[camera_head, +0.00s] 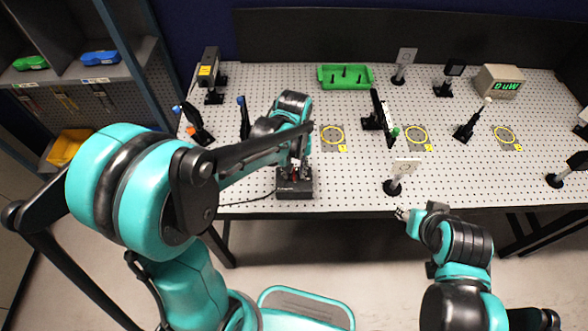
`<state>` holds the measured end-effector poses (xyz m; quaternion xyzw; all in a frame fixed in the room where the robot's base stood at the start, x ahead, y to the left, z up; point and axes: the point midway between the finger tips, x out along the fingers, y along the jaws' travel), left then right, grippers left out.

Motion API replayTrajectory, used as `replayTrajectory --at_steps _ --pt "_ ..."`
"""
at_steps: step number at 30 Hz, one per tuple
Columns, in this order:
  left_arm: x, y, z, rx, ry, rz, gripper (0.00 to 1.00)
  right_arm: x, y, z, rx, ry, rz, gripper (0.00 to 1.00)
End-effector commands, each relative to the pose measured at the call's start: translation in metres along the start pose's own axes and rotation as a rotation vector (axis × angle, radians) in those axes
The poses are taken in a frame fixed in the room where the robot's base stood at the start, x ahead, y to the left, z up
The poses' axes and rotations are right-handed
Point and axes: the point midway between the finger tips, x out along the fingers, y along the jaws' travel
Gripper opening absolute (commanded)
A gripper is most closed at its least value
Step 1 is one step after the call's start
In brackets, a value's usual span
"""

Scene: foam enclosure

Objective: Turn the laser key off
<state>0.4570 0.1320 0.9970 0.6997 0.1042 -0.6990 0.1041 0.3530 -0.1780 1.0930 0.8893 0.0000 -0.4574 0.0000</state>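A black control box (295,188) sits at the table's front edge, left of centre, with a cable running off to its left. It appears to be the laser's key box. My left gripper (297,168) points down right over the top of this box, at or very near it. The key itself is hidden by the gripper, and whether the fingers are closed on it is too small to tell. My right gripper (402,214) is at the table's front edge, below a small post-mounted plate, away from the box. Its fingers are too small to read.
A laser housing (208,70) with a yellow label stands at the back left. A meter (499,82) at the back right shows what looks like "0 uW". A green tray (345,77) and several optics mounts stand on the perforated table (350,190). Shelves with bins are at left.

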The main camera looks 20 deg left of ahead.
Motion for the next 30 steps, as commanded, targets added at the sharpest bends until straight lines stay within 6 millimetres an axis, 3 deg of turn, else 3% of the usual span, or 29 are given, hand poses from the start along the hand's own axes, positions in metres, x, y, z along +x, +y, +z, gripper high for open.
replayTrajectory --at_steps 10,24,30 --pt "-0.009 0.0 0.0 0.001 -0.001 0.0 0.28 0.0 0.0 0.0 0.0 0.0 0.0 0.39" --pt "-0.102 0.0 0.0 0.0 0.0 0.0 0.28 0.0 0.0 0.0 0.0 0.0 0.0 0.39" --pt "-0.118 0.0 0.0 0.0 0.0 0.0 0.28 0.0 0.0 0.0 0.0 0.0 0.0 0.39"
